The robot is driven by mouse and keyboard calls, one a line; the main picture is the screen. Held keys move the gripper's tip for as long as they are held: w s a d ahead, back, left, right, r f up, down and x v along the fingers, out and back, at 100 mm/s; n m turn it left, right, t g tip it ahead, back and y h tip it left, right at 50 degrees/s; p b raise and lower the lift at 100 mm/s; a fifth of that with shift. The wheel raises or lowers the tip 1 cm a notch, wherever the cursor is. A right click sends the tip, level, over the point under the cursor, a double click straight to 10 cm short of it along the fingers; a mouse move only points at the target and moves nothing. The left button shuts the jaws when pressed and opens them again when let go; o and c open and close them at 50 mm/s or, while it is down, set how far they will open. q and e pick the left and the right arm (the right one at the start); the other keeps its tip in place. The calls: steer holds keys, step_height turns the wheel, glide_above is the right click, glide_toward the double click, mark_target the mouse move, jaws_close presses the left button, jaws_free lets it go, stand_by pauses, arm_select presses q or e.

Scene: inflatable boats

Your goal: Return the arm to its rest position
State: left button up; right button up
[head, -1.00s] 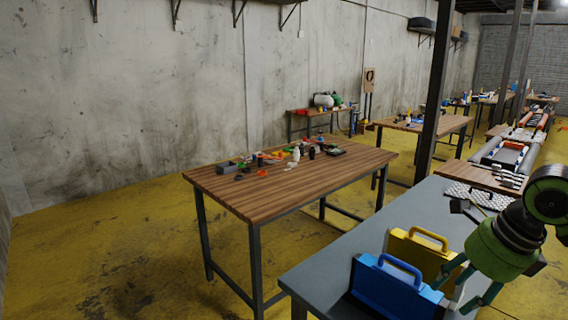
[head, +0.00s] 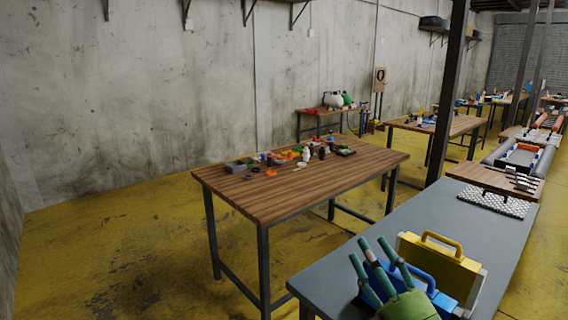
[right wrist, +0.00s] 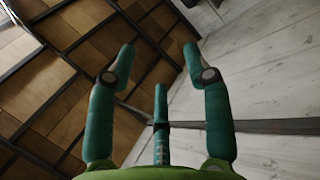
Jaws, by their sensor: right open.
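My right gripper (head: 374,262) is in the lower right of the head view, in front of the blue case, with its green fingers pointing up and spread. In the right wrist view its fingers (right wrist: 160,62) are open with nothing between them. Behind them there are brown panels and pale boards. A blue case (head: 449,303) stands on the grey table, partly hidden by the gripper. A yellow case (head: 440,258) stands upright just behind it. My left gripper does not show.
The grey table (head: 478,222) runs along the right, with a wooden board (head: 490,179) farther back. A wooden table (head: 290,190) with small items stands left of it. Yellow floor (head: 120,235) is open at the left. A dark post (head: 447,95) rises behind.

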steer(key=s+d+f+m+g+h, duration=0.2)
steer(key=d+f+m+g+h, duration=0.15)
steer(key=f, duration=0.45)
steer(key=s+d+f+m+g+h, duration=0.25)
steer(key=f+m, duration=0.25)
steer(key=f, duration=0.3)
steer(key=s+d+f+m+g+h, duration=0.25)
steer(key=f+m+h, duration=0.2)
steer(key=f, duration=0.25)
steer(key=s+a+f+m+g+y, duration=0.1)
steer(key=s+a+f+g, duration=0.1)
steer(key=s+f+g, duration=0.55)
steer(key=s+a+f+m+g+y, duration=0.15)
steer(key=s+f, duration=0.35)
steer(key=s, duration=0.5)
step_height(320, 180, down, 24)
steer(key=s+g, duration=0.2)
steer(key=s, duration=0.1)
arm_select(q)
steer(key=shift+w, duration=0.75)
arm_select(e)
steer(key=s+d+f+h, duration=0.1)
steer(key=s+d+f, duration=0.1)
steer(key=s+f, duration=1.1)
steer(key=shift+s+d+f+g, duration=0.3)
steer(key=shift+s+d+g, duration=0.15)
steer(key=shift+s, duration=0.55)
